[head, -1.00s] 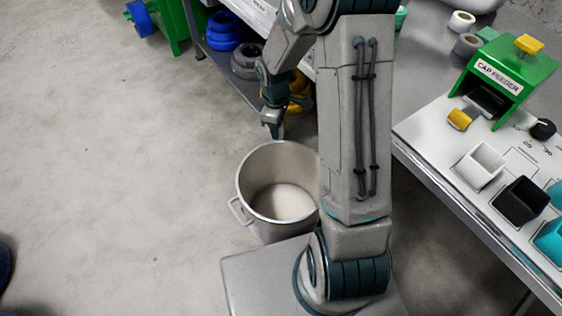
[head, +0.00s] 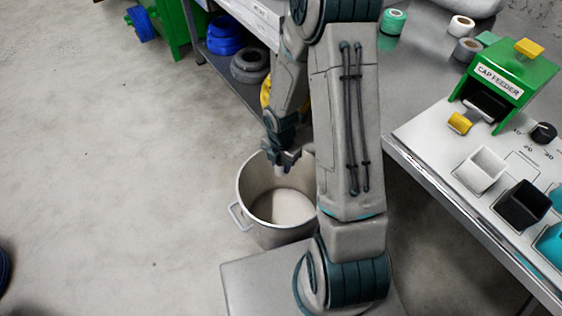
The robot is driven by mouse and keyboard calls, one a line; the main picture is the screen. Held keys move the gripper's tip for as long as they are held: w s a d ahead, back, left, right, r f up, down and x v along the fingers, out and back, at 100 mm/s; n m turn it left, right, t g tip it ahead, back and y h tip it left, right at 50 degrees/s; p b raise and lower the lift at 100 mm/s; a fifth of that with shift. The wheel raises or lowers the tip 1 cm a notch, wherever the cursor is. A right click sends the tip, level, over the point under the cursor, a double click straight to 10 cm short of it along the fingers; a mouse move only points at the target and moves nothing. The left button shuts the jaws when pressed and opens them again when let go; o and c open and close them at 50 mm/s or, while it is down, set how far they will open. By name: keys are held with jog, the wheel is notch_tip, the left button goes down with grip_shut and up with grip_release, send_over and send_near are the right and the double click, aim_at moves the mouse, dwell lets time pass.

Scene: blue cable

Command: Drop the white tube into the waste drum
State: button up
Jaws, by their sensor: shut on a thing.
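The waste drum (head: 250,217) is a grey open-topped metal bin with a side handle, standing on the floor just left of my arm. Its inside looks empty where I can see it. My gripper (head: 281,166) points down over the drum's opening, near its far rim. It is shut on the white tube (head: 279,171), of which only a small pale end shows below the fingers. My arm hides the drum's right side.
The workbench at the right holds a green cap feeder (head: 505,80) and white, black and teal square cups. Blue and grey cable coils (head: 249,64) lie on a low shelf behind the drum.

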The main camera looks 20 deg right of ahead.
notch_tip(320, 180, down, 6)
jog(key=b, duration=0.5)
jog(key=shift+r, duration=0.1)
jog(key=o, duration=1)
jog(key=shift+o, duration=0.2)
jog(key=shift+r, duration=0.1)
notch_tip(320, 180, up, 14)
jog(key=p, duration=0.6)
jog(key=shift+f+p, duration=0.2)
jog(key=shift+p, duration=0.15)
